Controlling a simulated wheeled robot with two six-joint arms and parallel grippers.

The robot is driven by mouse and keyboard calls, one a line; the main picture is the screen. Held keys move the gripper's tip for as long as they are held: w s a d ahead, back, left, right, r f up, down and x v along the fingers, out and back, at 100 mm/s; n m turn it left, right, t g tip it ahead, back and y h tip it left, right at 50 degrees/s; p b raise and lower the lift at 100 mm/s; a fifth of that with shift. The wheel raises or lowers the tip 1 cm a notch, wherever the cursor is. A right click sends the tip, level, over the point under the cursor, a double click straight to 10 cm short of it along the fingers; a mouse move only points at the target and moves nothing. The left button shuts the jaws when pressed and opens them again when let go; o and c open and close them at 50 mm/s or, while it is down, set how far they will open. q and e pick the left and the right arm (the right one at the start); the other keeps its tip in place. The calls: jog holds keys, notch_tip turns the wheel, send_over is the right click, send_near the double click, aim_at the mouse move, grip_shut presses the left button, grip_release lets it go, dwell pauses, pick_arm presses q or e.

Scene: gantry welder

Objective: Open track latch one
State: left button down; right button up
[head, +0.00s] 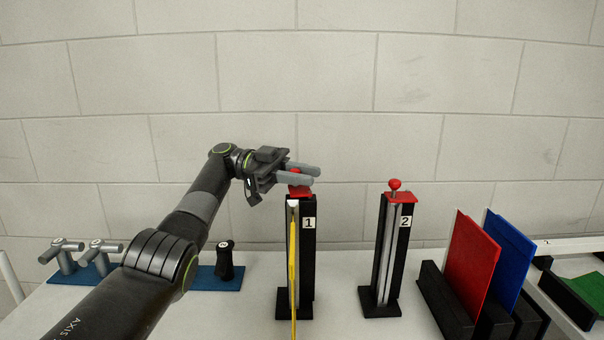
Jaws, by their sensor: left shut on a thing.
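Track latch one is the red knob and cap (301,191) on top of the black upright post labelled 1 (308,255). My left gripper (312,175) reaches in from the left at the top of this post. Its grey fingers are closed around the red knob, which they largely hide. A second post labelled 2 (398,255) stands to the right with its own red knob (395,184) in full view. A thin yellow strip (293,270) runs down the front of post 1. My right gripper is not in view.
A red panel (470,265) and a blue panel (508,260) stand in black holders at the right. Grey T-shaped pieces (66,254) and a black piece (225,262) stand on a blue mat (205,279) at the left. A block wall closes the back.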

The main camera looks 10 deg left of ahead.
aim_at(303, 188)
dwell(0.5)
pick_arm(q)
jog(key=c, duration=1.3)
grip_release()
jog(key=shift+d, duration=0.1)
jog(key=shift+o, duration=0.2)
jog(key=shift+r, duration=0.1)
notch_tip(303, 188, up, 10)
jog(key=p, duration=0.2)
jog(key=shift+f, duration=0.25)
